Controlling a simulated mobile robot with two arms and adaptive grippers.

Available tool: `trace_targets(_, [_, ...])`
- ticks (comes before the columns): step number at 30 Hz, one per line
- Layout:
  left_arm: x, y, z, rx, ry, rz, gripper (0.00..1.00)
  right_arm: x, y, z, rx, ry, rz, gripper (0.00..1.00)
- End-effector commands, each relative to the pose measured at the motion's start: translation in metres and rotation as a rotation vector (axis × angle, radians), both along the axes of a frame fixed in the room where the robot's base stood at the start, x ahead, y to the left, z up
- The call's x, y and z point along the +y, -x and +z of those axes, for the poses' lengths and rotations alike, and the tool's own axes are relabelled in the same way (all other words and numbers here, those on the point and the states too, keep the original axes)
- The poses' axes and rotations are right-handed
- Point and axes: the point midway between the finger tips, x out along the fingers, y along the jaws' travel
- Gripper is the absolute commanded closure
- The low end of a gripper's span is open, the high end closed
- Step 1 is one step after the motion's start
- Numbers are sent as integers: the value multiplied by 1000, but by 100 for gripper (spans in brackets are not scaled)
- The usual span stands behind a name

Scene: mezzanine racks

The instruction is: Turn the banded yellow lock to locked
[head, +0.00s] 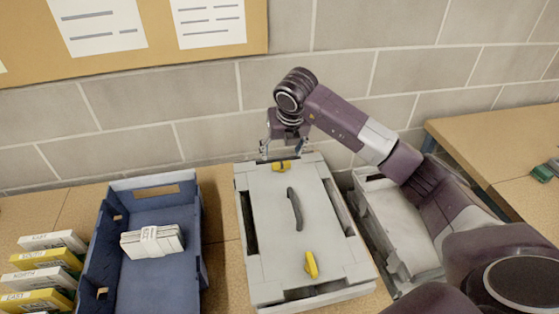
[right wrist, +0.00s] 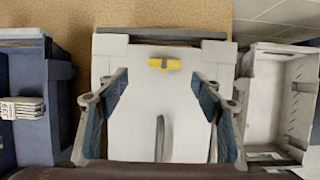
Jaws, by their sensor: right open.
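A pale grey case (head: 265,220) lies on the bench with a dark handle (head: 295,208) along its middle. A yellow lock (head: 281,166) at its far end lies crosswise and seems to carry a dark band; it also shows in the right wrist view (right wrist: 164,64). A second yellow lock (head: 311,265) at the near end points more along the case; I cannot make out a band on it. My right gripper (head: 282,149) is open and empty above the far end, fingers apart (right wrist: 160,86), not touching the far lock. My left gripper is out of view.
A blue bin (head: 90,246) with a white bundle (head: 152,241) stands left of the case, small labelled boxes (head: 50,258) further left. A grey bin (head: 400,225) stands to the right, partly behind my right arm. A block wall rises behind.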

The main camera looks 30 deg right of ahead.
Motion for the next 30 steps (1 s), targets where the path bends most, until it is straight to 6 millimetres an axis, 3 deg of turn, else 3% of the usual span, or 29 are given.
trace_targets(5, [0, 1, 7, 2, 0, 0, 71, -9, -3, -10, 11, 21, -18, 39])
trace_targets(12, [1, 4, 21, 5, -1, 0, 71, -12, -17, -46, 11, 18, -16, 39])
trace_targets(18, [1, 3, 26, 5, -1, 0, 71, -14, -26, -65, 8, 17, -14, 39])
trace_targets(29, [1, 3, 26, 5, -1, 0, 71, -14, -28, -71, 6, 18, -13, 39])
trace_targets(30, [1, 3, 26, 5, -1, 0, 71, -14, -28, -71, 6, 18, -13, 44])
